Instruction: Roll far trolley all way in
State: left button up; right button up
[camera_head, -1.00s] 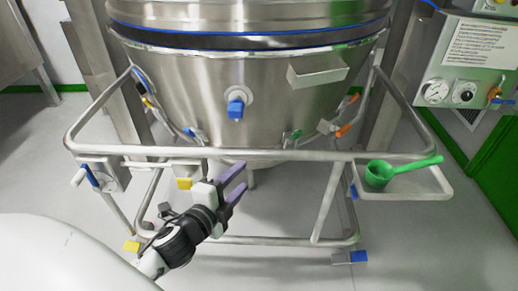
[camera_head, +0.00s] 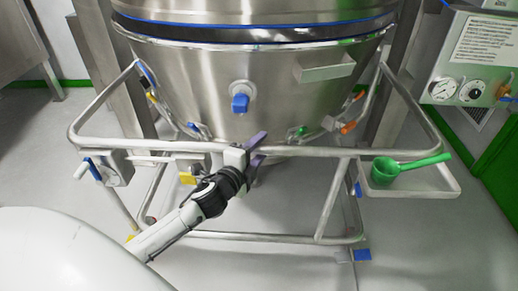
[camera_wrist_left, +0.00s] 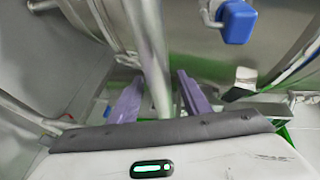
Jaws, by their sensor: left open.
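The trolley (camera_head: 402,152) is a tubular steel frame around a large steel bowl (camera_head: 200,85) with a blue-edged black seal. My left gripper (camera_head: 258,150) is at the trolley's front rail, near its middle. Its purple fingers are open. In the left wrist view the rail (camera_wrist_left: 150,70) runs between the two spread fingers (camera_wrist_left: 158,98); whether they touch it cannot be told. My right gripper is not in view.
A blue-capped port (camera_head: 240,102) sits on the bowl's front. A green scoop (camera_head: 385,170) lies on a side tray (camera_head: 440,190) at the right. A lever box (camera_head: 117,168) hangs at the left. A gauge panel (camera_head: 470,60) stands at the right. Grey floor shows in front.

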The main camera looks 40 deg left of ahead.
pick_arm(q)
grip_shut()
jog(key=shift+w+a+r+p, duration=0.1)
jog(key=shift+w+a+p, duration=0.05)
jog(key=shift+w+a, duration=0.4)
jog(key=shift+w+a+r+p, duration=0.15)
jog(key=shift+w+a, duration=0.15)
jog(key=shift+w, duration=0.4)
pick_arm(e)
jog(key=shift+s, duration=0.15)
pick_arm(q)
jog(key=shift+c, duration=0.8)
grip_release()
jog(key=shift+f, duration=0.1)
jog(key=shift+o, duration=0.8)
jog(key=shift+f, duration=0.1)
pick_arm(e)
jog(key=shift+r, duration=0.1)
pick_arm(q)
jog(key=shift+s+d, duration=0.1)
jog(key=p+v, duration=0.1)
jog(key=v, duration=0.9)
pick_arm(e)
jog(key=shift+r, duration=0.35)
